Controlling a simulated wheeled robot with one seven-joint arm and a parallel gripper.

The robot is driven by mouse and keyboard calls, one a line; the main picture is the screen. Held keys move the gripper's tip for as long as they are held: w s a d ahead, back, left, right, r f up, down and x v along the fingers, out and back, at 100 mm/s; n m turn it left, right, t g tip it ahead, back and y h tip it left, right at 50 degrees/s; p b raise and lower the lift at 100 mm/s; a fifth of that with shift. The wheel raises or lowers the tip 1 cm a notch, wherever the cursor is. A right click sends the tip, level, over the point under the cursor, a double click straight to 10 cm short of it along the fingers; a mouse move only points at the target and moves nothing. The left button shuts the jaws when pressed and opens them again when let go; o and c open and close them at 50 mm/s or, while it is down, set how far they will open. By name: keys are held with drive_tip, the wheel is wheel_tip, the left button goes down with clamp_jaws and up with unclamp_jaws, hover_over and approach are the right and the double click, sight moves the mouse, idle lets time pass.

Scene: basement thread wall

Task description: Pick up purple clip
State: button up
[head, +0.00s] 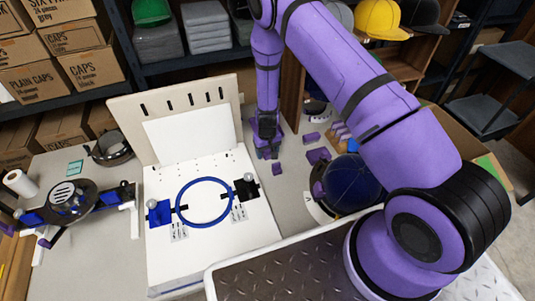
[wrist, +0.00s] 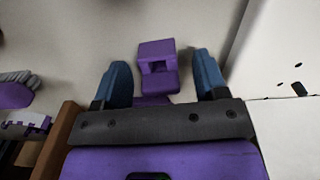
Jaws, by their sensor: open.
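A purple clip (wrist: 157,66) with a notched, blocky shape lies on the grey table in the wrist view, between and slightly beyond my fingertips. My gripper (wrist: 162,74) is open, with one blue finger on each side of the clip and a gap to each. The near part of the clip is partly hidden by the gripper body. In the head view my gripper (head: 267,152) points down to the table right of the white board. A small purple piece (head: 277,168) shows beside its tips, and it looks like the same clip.
The white embroidery board (head: 165,262) with a blue hoop (head: 204,202) stands left of my gripper. Other purple pieces (head: 318,155) and a dark blue cap (head: 354,184) lie to the right. A wooden edge (wrist: 56,143) shows at lower left in the wrist view.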

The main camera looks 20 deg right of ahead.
drive_tip(key=shift+c, duration=0.2)
drive_tip(key=c, duration=0.9)
drive_tip(key=shift+r, duration=0.1)
drive_tip(key=shift+c, duration=0.2)
wheel_tip(320, 180, up, 10)
drive_tip(key=shift+f, duration=0.1)
